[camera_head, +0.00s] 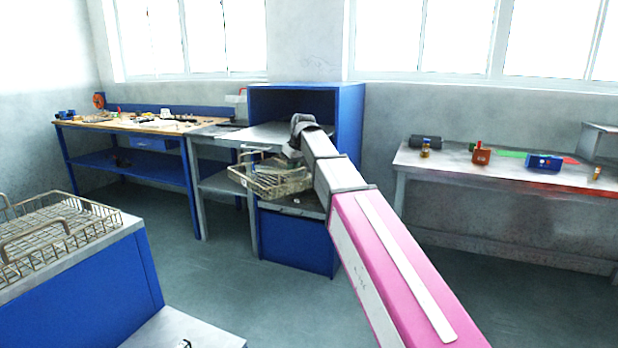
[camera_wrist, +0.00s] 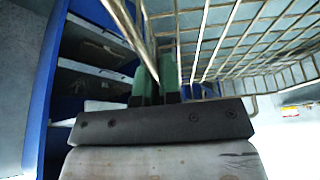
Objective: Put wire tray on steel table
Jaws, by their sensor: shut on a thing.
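A wire tray (camera_head: 268,184) hangs in mid-picture in the head view, in front of a blue cabinet. In the wrist view its wire grid (camera_wrist: 235,45) fills the upper right. My gripper (camera_wrist: 157,80) has its green fingers shut on a rod of this tray. In the head view my wrist hides the fingers. A grey-topped table (camera_head: 520,185), which looks like steel, stands along the right wall. A smaller grey-topped stand (camera_head: 213,132) is left of the cabinet; I cannot tell which one is the steel table.
Another wire tray (camera_head: 62,240) sits on a blue-sided unit (camera_head: 95,285) at the left. A wooden-topped bench (camera_head: 125,123) with tools stands at the back left. Small items, including a blue box (camera_head: 545,162), lie on the right table. The middle floor (camera_head: 220,255) is open.

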